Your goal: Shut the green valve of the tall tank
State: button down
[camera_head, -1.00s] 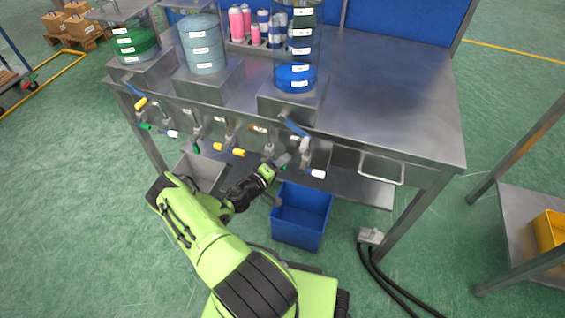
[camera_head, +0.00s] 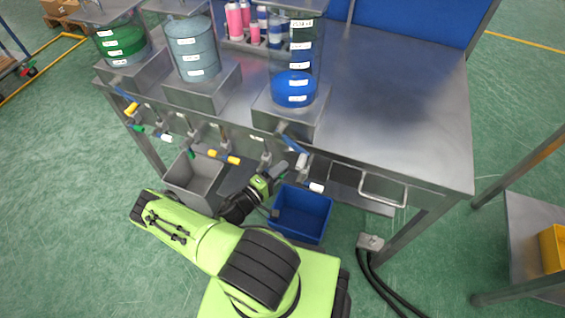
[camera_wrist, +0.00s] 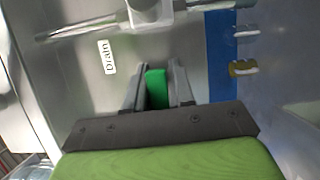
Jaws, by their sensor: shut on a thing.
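The tall tank (camera_head: 296,62), a clear cylinder with a little blue liquid, stands at the front edge of the metal bench. My gripper (camera_head: 282,168) is below the bench front under this tank. In the wrist view my gripper (camera_wrist: 157,88) is shut on a green valve handle (camera_wrist: 156,90), which sits between the two fingers. A "Drain" label (camera_wrist: 107,57) is on the metal beside it. In the head view the held handle is hidden behind the gripper, so its exact angle is unclear.
Other valves with yellow (camera_head: 224,157), white (camera_head: 316,187) and blue (camera_head: 294,144) handles line the bench front close by. A blue bin (camera_head: 302,218) and a grey bin (camera_head: 192,182) stand below.

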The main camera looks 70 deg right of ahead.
jog(key=c, duration=1.1)
grip_release()
jog(key=shift+o, duration=0.2)
jog(key=p+v, duration=0.2)
jog(key=v, duration=1.3)
jog(key=shift+w+a, duration=0.2)
jog(key=shift+a, duration=0.2)
